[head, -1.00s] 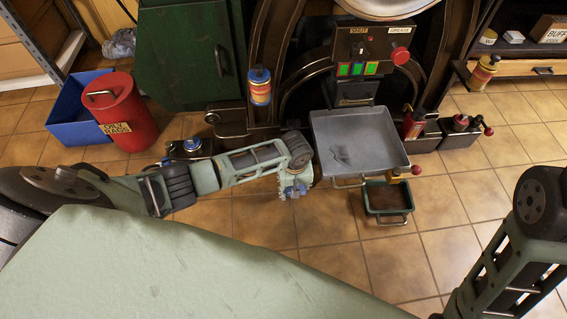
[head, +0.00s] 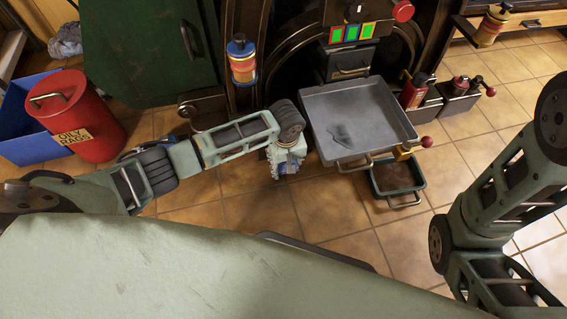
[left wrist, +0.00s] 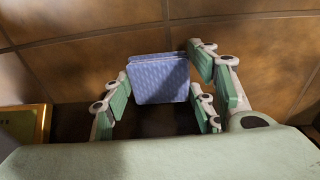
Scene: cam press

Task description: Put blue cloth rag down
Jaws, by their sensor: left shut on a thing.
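The blue cloth rag (left wrist: 160,78) shows in the left wrist view as a folded, textured blue piece between the fingers of my left gripper (left wrist: 165,90), which is shut on it. In the head view my left gripper (head: 286,160) points down just left of the grey metal tray (head: 318,105), above the tiled floor. There the rag is mostly hidden by the gripper, with only bits of blue showing at its edge. My right arm comes in at the right, but its gripper is not visible.
The grey tray has a dark smear. A green bin (head: 398,186) stands on the floor below it. A red OILY RAGS can (head: 85,125) and a blue bin (head: 22,140) stand at the left. A red-knobbed lever (head: 426,142) is at the tray's right. Open floor lies in front.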

